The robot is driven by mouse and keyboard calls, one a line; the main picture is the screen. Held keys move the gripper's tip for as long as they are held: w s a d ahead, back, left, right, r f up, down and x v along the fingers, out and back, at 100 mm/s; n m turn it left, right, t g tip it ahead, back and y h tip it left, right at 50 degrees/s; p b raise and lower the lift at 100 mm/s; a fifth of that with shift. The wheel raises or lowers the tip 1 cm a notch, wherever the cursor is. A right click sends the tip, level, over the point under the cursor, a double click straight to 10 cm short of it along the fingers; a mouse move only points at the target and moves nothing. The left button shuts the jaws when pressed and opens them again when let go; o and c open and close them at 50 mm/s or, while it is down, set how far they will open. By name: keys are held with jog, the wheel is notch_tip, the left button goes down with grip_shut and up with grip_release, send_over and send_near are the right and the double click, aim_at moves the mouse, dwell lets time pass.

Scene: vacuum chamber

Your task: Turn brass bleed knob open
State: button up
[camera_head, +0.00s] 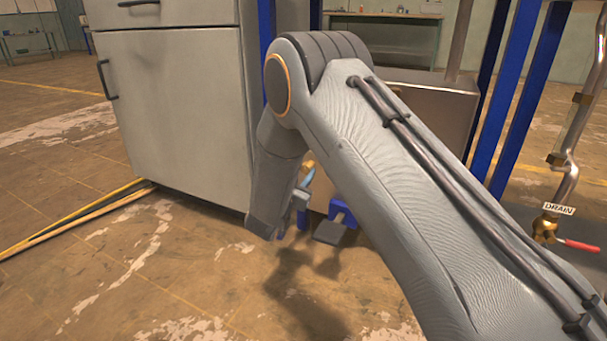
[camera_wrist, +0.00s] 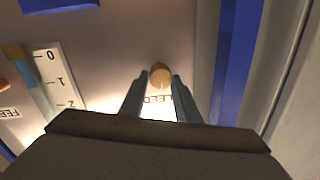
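The brass bleed knob (camera_wrist: 160,75) is a small round knob on a grey-brown panel in the wrist view. A partly covered label (camera_wrist: 157,99) reading "LEED" sits beside it. My gripper (camera_wrist: 160,80) points at the panel with its two fingers apart, one on each side of the knob. The fingertips appear level with the knob, with narrow gaps showing; contact cannot be told. In the head view my gripper (camera_head: 300,200) is low, near the cabinet's right edge and mostly behind my arm. I cannot make out the knob there.
In the wrist view a white scale (camera_wrist: 60,75) stands left of the knob beside a pale blue tube (camera_wrist: 40,97). A blue post (camera_wrist: 236,65) runs close on the right. A grey cabinet (camera_head: 180,110), a red-handled drain valve (camera_head: 544,229) and open floor show in the head view.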

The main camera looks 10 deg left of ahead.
jog(key=c, duration=0.5)
jog(key=m+p, duration=0.3)
jog(key=shift+s+m+p, duration=0.1)
jog(key=shift+m+p, duration=0.2)
jog(key=shift+p, duration=0.1)
jog(key=m+p, duration=0.3)
jog(key=m, duration=0.1)
jog(key=shift+d+f+m, duration=0.1)
jog(key=shift+m, duration=0.3)
jog(key=m+h+p, duration=0.1)
jog(key=m+p, duration=0.3)
jog(key=m, duration=0.1)
jog(key=shift+f+m, duration=0.1)
jog(key=shift+m, duration=0.2)
jog(key=shift+f+m+p, duration=0.15)
jog(key=shift+m+p, duration=0.9)
jog(key=shift+m, duration=1.25)
